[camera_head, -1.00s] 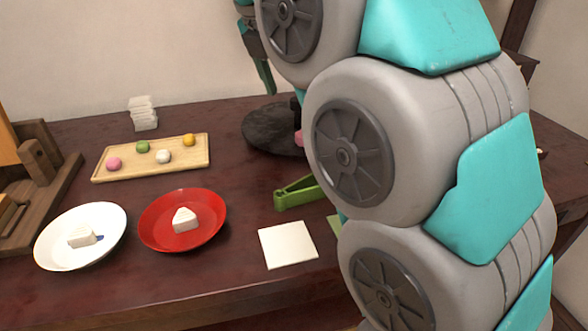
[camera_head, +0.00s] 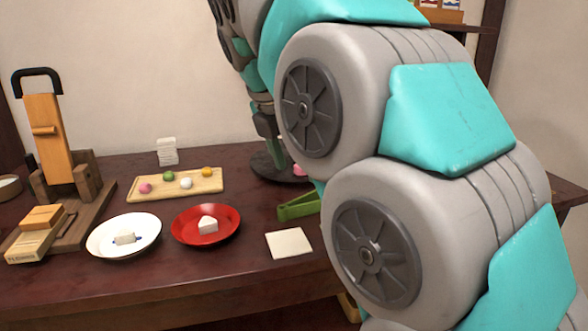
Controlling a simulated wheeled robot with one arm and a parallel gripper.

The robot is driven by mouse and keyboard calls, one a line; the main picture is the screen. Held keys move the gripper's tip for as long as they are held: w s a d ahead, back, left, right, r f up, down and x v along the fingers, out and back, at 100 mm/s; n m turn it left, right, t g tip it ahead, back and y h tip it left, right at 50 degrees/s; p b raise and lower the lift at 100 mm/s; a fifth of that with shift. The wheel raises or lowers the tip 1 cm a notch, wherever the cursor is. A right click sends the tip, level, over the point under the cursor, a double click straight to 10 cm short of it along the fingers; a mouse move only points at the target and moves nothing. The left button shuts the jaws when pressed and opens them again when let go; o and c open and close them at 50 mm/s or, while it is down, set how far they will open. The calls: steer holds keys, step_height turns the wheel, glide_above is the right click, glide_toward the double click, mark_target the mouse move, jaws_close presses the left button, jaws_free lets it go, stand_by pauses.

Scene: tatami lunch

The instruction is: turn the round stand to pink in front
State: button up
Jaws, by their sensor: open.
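The round stand (camera_head: 268,172) is a dark disc at the back of the table, right of the wooden board. A pink item (camera_head: 299,170) shows at its right side, partly behind my arm. The rest of the stand's right part is hidden by my arm. My gripper (camera_head: 272,148) points down above the stand's left-middle part, close to it; I cannot tell if it touches. It is open, its fingers seen small and edge-on.
A wooden board (camera_head: 150,193) with several coloured balls lies to the left. A red plate (camera_head: 180,229) and a white plate (camera_head: 97,248) each hold a white piece. A wooden press (camera_head: 82,215) stands far left.

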mark_target(293, 176)
steer(key=shift+f, duration=0.1)
